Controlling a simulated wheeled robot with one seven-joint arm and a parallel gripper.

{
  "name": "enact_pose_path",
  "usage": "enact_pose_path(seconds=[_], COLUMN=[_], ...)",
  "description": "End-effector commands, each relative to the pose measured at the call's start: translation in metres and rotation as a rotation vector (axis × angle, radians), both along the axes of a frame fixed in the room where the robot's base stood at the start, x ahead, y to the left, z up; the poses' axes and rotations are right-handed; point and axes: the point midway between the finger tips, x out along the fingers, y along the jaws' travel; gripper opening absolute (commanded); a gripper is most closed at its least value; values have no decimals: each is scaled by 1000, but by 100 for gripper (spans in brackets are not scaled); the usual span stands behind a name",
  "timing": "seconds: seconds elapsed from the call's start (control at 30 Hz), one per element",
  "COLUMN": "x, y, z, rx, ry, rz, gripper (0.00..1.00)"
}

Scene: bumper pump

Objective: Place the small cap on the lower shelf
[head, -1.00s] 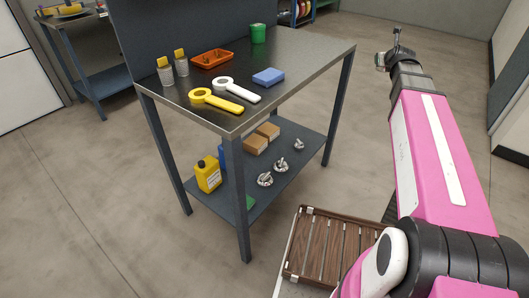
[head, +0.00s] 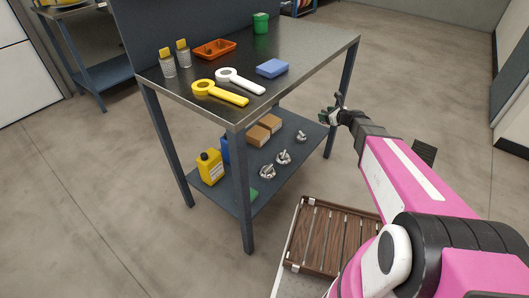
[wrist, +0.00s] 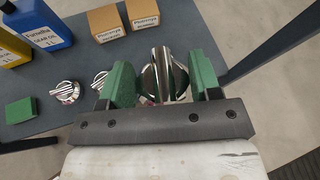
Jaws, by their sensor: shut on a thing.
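My gripper (head: 335,112) has green finger pads and is shut on a chrome small cap (wrist: 163,75), held between the pads in the wrist view. The held cap is hard to make out there. The dark lower shelf (head: 262,159) holds three similar chrome caps in a row: a front one (head: 267,172), a middle one (head: 283,158) and a back one (head: 301,136). In the wrist view the shelf (wrist: 85,55) lies beyond and below the fingers.
The shelf also holds a yellow bottle (head: 209,168), a blue bottle (wrist: 42,22), two cardboard boxes (head: 257,135) and a green block (wrist: 19,112). Table legs (head: 246,190) stand at the corners. The tabletop (head: 300,60) is above. A wooden slatted tray (head: 335,238) is in front.

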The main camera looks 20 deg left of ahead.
Motion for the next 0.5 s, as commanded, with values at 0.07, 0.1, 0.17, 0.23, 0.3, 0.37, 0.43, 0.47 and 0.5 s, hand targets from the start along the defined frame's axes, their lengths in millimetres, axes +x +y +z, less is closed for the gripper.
enact_pose_path(seconds=[0.07,0.1,0.17,0.23,0.3,0.37,0.43,0.47,0.5], x=[-9,-16,-26,-37,-47,-54,-61,-64,-66], y=[17,25,35,46,55,60,65,67,68], z=[-33,-47,-68,-91,-109,-122,-135,-139,-143], rx=[1,2,2,3,3,4,4,4,3], ry=[6,7,8,10,10,9,9,10,9], rz=[59,87,125,160,189,205,218,222,227], gripper=[24,24,24,24,24,24,24,24,24])
